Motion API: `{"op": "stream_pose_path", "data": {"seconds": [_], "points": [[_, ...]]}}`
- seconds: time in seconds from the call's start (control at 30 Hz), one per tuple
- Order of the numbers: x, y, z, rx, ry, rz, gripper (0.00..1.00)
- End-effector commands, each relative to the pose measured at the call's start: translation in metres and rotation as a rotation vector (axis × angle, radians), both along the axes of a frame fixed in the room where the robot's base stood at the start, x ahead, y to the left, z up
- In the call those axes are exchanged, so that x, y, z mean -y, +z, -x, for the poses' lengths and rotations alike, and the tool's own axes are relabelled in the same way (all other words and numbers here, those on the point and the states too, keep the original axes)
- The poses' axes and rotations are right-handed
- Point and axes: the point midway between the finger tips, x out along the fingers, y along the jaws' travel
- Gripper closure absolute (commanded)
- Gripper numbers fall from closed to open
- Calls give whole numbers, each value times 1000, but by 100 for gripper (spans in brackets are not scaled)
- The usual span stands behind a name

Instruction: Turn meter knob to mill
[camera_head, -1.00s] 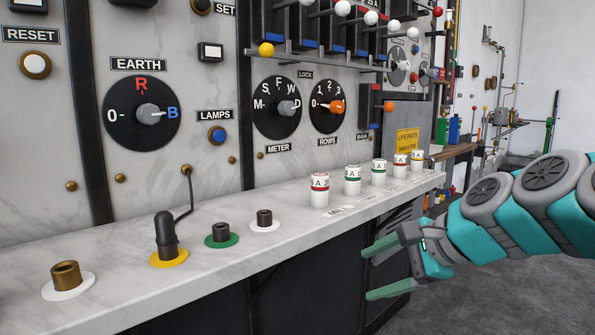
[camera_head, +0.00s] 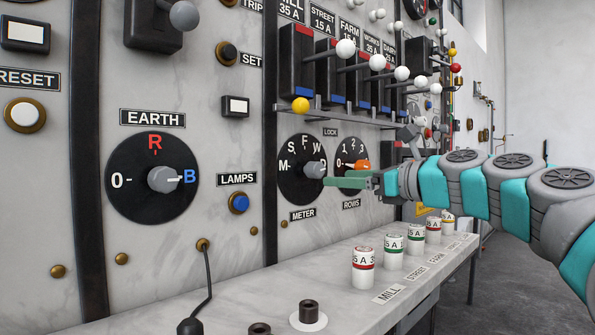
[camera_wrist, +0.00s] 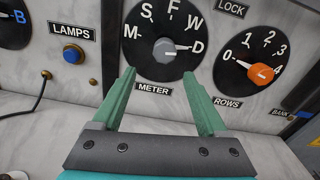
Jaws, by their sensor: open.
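The meter knob (camera_head: 313,170) is a grey knob on a black dial (camera_head: 298,187) marked M, S, F, W, D, above the METER label. It also shows in the wrist view (camera_wrist: 166,50), where its pointer is at D. My gripper (camera_head: 345,182) is in front of the panel, just right of the meter knob in the head view. In the wrist view my gripper (camera_wrist: 162,84) is open, its two green fingers apart and empty. The fingertips are below the knob there, one on each side. I see no contact with the knob.
The orange ROWS knob (camera_wrist: 262,73) is close to the right finger. The LAMPS button (camera_wrist: 72,54) is to the left. A shelf with knobbed switches (camera_head: 345,48) is above the dials. Several white fuses (camera_head: 363,268) stand on the marble ledge below.

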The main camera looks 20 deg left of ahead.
Motion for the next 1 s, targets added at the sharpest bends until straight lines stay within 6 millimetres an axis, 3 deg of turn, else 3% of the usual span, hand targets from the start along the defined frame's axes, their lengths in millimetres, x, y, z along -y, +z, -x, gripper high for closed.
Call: {"op": "stream_pose_path", "data": {"seconds": [0.17,0.63,1.0], "points": [[-6,11,-8,-28,-4,-48,24],[-61,11,-30,-26,-4,-44,24],[-72,11,-35,-26,-4,-46,24]]}}
